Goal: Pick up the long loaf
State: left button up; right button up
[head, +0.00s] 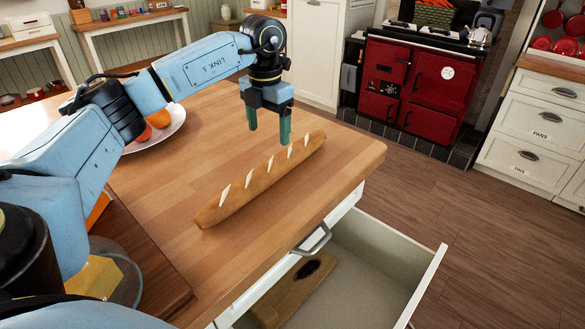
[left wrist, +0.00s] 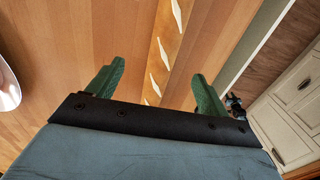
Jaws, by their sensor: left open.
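The long loaf (head: 262,180) is a brown baguette with several pale slashes, lying diagonally on the wooden island top (head: 190,185). My left gripper (head: 269,132) points down near the loaf's far end, its green fingers open and empty. In the left wrist view the loaf (left wrist: 170,45) runs between the two open fingers (left wrist: 158,85). The fingers look above the loaf and apart from it; the exact height is hard to tell. My right gripper is not in view.
A white plate (head: 172,137) with orange and red fruit stands at the left, partly behind my left arm. An open drawer (head: 375,262) juts out below the island's front edge, with a wooden board (head: 292,290) inside. The worktop around the loaf is clear.

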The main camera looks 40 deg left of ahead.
aim_at(271, 162)
pick_arm(q)
jog(key=f, duration=0.5)
jog(key=shift+s, duration=0.2)
jog(key=shift+f, duration=0.6)
jog(key=f, duration=0.3)
jog(key=f+b, duration=0.1)
jog(key=f, duration=0.1)
jog(key=shift+s+d+f, duration=0.1)
jog(key=shift+d, duration=0.3)
jog(key=c, duration=1.2)
